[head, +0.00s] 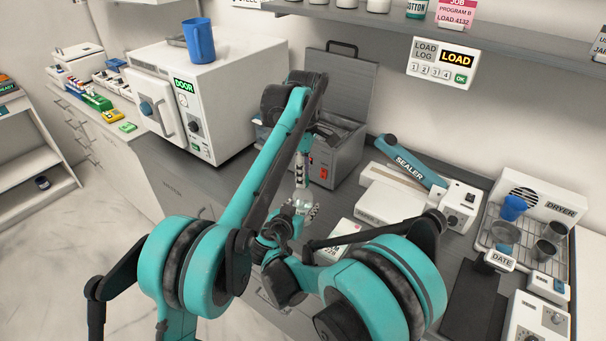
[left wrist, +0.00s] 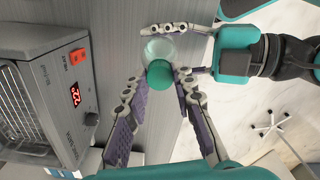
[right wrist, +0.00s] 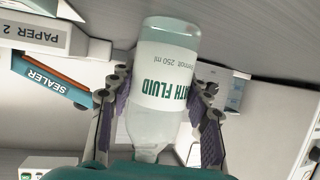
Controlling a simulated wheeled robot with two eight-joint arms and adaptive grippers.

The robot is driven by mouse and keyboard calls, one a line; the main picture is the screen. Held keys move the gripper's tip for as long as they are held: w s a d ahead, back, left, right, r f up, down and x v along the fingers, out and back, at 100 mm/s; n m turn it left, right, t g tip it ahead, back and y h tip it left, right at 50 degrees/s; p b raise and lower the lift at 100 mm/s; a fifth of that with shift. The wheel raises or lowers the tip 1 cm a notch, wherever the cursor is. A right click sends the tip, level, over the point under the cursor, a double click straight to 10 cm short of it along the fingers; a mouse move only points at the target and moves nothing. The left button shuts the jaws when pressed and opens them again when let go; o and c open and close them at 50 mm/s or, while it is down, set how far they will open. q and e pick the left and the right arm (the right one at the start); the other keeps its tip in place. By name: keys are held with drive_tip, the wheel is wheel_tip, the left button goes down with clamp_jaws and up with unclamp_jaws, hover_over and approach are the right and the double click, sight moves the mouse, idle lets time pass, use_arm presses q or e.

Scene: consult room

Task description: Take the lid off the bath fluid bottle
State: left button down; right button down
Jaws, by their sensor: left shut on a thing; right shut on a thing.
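The bath fluid bottle (right wrist: 165,92) is clear with a white label and green print. My right gripper (right wrist: 160,100) is shut on its body, one finger on each side. The bottle's round, translucent body (left wrist: 158,48) also shows in the left wrist view, behind the green lid (left wrist: 160,75). My left gripper (left wrist: 158,82) is shut on the lid, its fingers on either side. In the head view my left gripper (head: 301,182) points down over the right one. I cannot tell whether the lid is seated on the neck or apart from it; the neck's end is hidden in the right wrist view.
A grey bath unit (head: 335,160) with a raised lid and red display stands behind the grippers. A white autoclave (head: 190,95) is at left. A sealer (head: 408,163), paper boxes and a dryer (head: 540,215) are at right. A shelf hangs above.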

use_arm(q)
drive_tip(key=n, duration=0.5)
drive_tip(key=shift+r, duration=0.25)
idle(0.3)
drive_tip(key=shift+r, duration=0.85)
drive_tip(key=shift+r, duration=0.1)
drive_tip(key=shift+r, duration=1.95)
use_arm(e)
drive_tip(key=c, duration=0.6)
unclamp_jaws()
drive_tip(key=shift+c, duration=0.2)
